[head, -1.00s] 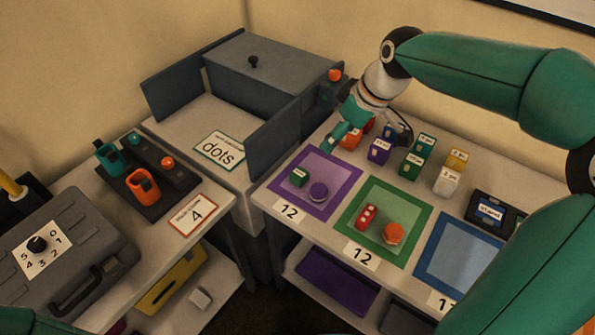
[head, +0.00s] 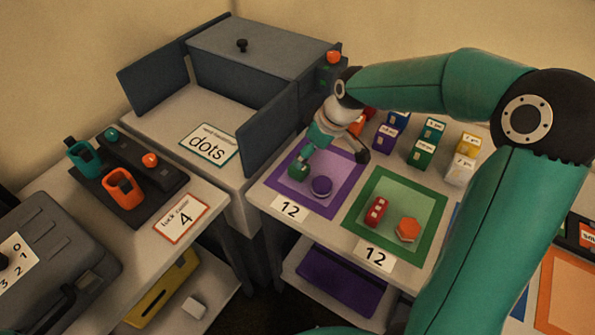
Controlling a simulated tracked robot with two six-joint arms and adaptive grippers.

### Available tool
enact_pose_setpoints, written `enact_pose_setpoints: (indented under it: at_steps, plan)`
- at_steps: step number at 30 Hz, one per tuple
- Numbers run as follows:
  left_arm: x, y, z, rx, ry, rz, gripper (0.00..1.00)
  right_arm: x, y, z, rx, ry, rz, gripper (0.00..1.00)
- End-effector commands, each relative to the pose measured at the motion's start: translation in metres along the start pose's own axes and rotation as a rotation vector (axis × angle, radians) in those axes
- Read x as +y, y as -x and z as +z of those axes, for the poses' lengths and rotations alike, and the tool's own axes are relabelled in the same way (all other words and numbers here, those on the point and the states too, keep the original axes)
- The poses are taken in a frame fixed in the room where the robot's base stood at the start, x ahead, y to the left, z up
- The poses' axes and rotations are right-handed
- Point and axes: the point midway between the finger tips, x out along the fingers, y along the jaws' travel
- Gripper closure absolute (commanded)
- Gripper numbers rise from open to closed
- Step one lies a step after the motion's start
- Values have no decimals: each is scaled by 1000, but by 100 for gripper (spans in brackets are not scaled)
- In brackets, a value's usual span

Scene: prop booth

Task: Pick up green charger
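No thing in view is clearly marked as the green charger. A small green block (head: 298,173) sits on the purple mat (head: 345,200), beside a round purple piece (head: 321,186). Two labelled green blocks (head: 423,154) stand behind the mats. A teal looped handle (head: 82,157) stands in the dark dock at the left. My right gripper (head: 332,162) is low over the back of the purple mat with its fingers spread. Its left finger is at the green block on the mat and partly covers it; I cannot tell whether they touch. My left gripper is not in view.
A red block (head: 376,211) and an orange hexagon (head: 408,230) lie on the green mat (head: 430,245). Purple, blue, yellow and white blocks stand behind. The grey box (head: 255,60) with open door panels stands left of the mats. An orange handle (head: 123,188) is in the dock.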

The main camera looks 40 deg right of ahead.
Motion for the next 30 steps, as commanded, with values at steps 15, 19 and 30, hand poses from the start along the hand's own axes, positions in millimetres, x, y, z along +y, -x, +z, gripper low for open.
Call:
enact_pose_setpoints:
  at_steps: [15,19,30]
  plan:
    - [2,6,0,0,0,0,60,2,-51,5,-4,-3,-2,25]
    - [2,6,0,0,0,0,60,3,-68,5,-2,-2,0,25]
    - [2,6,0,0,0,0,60,3,-74,5,1,-2,1,33]
